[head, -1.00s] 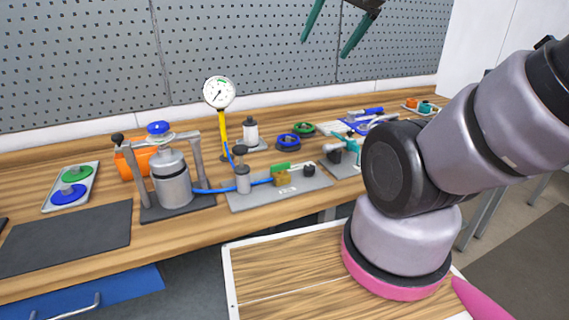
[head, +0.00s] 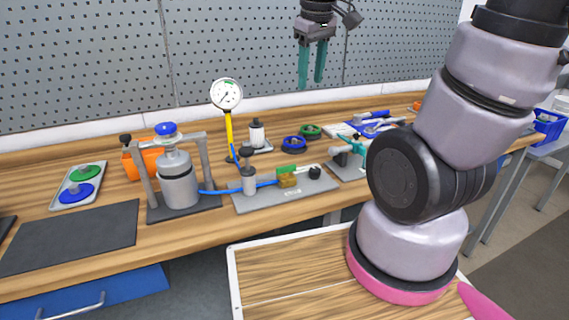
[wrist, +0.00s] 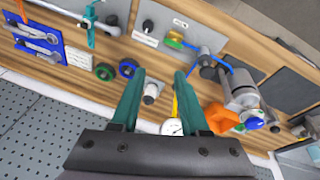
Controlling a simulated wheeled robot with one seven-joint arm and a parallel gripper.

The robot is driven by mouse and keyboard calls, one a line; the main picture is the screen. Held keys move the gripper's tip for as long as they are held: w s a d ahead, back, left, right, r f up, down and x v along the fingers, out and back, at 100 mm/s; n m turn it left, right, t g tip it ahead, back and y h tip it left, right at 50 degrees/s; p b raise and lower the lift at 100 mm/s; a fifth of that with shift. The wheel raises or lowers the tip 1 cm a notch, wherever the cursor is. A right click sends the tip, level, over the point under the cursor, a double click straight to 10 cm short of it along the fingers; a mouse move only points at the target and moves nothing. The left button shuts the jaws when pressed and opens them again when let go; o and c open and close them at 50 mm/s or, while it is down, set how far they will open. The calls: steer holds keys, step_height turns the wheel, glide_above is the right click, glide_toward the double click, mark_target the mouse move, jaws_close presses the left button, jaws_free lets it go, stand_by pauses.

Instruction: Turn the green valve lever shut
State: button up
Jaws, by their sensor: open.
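The green valve lever (head: 287,168) sits on a small brass valve body (head: 287,181) on a grey plate (head: 262,200), with a blue hose running to it. It also shows in the wrist view as a small green lever (wrist: 174,44) on the brass block. In the head view my gripper (head: 312,84) hangs high above the bench in front of the pegboard, teal fingers pointing down. It is open and empty, well above and apart from the lever. In the wrist view its fingers are spread, with the lever beyond their tips.
A dial gauge (head: 226,95) on a yellow stem stands left of the valve. A silver vessel (head: 177,178) in a frame is further left. Blue (head: 294,144) and green (head: 310,131) rings lie behind the plate. A teal clamp (head: 358,150) is to the right.

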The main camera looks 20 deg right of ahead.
steer(key=w+a+f+n+g+h, duration=0.2)
steer(key=w+a+f+n, duration=0.25)
steer(key=f+n, duration=0.35)
steer(key=n+h, duration=0.2)
steer(key=n, duration=0.5)
glide_toward(286, 166)
steer(key=x, duration=0.8)
steer(key=shift+d+f, duration=0.1)
steer(key=shift+f, duration=0.15)
jaws_close()
